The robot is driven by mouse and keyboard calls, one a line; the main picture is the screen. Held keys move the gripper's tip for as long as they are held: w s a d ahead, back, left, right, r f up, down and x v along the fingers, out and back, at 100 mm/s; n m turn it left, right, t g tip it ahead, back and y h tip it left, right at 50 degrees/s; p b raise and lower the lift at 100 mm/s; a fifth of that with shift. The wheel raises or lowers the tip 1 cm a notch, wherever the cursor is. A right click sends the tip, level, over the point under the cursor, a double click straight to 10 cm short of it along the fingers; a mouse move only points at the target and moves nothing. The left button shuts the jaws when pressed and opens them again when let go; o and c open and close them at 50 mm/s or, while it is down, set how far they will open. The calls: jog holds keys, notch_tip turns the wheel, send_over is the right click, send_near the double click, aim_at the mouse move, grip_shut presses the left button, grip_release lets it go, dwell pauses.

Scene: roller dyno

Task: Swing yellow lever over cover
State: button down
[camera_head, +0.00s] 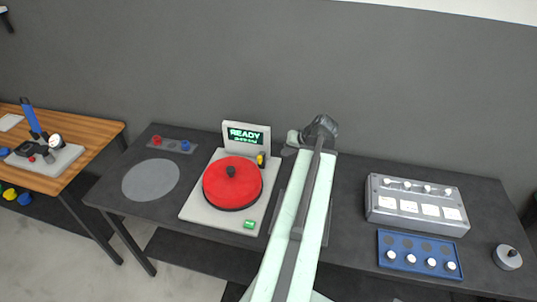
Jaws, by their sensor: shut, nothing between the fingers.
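A grey-white device (195,210) stands left of my arm on the dark table. A round red cover (240,190) with a black knob (231,171) sits on it. The small yellow lever (261,161) is at the device's back right, beside the cover rather than over it. A screen (246,136) behind the cover reads "READY". My gripper (321,128) is shut and empty at the far end of my arm, right of the lever and apart from it. Its fingers are small and dark here.
A grey disc (151,180) and a panel with red and blue knobs (171,145) lie left of the device. A grey box (416,205), a blue tray (420,255) and a round weight (507,257) are at the right. A grey wall (400,80) rises behind.

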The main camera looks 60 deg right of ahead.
jog(key=w+f+b, duration=0.7)
jog(key=w+b, duration=0.1)
jog(key=shift+w+d+f, duration=0.2)
jog(key=shift+w+f, duration=0.2)
jog(key=shift+s, duration=0.1)
